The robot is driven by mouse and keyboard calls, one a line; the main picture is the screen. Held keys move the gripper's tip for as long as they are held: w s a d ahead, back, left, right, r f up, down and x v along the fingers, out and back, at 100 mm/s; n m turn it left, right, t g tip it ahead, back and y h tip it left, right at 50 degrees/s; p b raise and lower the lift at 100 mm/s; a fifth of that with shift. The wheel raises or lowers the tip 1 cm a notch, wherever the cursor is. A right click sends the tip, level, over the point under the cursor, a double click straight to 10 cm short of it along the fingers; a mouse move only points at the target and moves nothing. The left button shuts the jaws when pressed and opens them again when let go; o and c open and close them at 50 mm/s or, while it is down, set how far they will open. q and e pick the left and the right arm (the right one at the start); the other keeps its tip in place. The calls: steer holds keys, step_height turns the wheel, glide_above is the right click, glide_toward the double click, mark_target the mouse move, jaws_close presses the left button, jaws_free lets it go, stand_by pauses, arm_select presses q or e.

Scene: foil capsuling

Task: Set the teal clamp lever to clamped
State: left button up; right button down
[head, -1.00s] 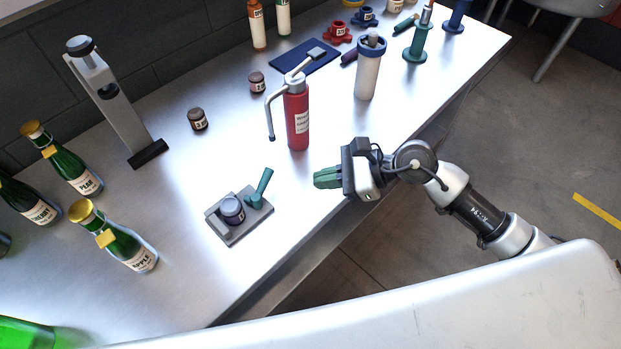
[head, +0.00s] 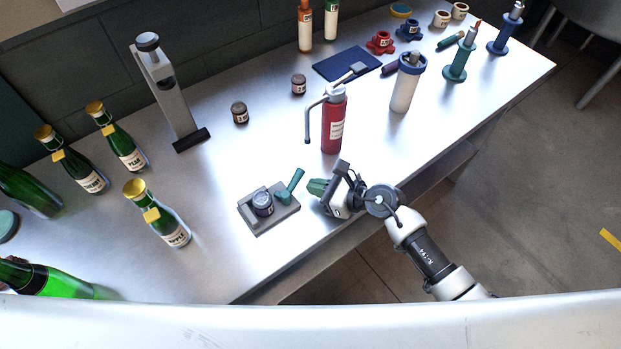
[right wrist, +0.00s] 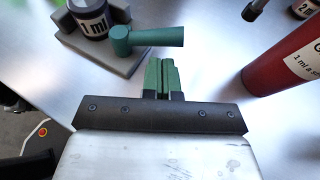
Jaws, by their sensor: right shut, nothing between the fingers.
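The teal clamp lever (head: 291,185) stands on a grey fixture base (head: 275,222) near the table's front edge. Its handle slants up and to the right in the head view. In the right wrist view the lever (right wrist: 150,37) points right from its round teal pivot. A small dark jar (head: 263,204) labelled "1 ml" sits in the fixture beside the lever. My right gripper (head: 315,187) has green fingers, shut and empty, just right of the lever and apart from it. In the right wrist view its fingertips (right wrist: 161,62) are just below the lever. My left gripper is not in view.
A red bottle (head: 333,125) with a bent spout stands behind my right gripper. Green bottles with gold caps, such as one (head: 160,217), stand to the left. A grey press-like stand (head: 172,95) is at the back left. The table (head: 225,180) is clear around the fixture.

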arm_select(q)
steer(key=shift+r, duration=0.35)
arm_select(e)
steer(key=shift+w+a+r, duration=0.15)
steer(key=shift+w+a, duration=0.2)
steer(key=shift+a, duration=0.4)
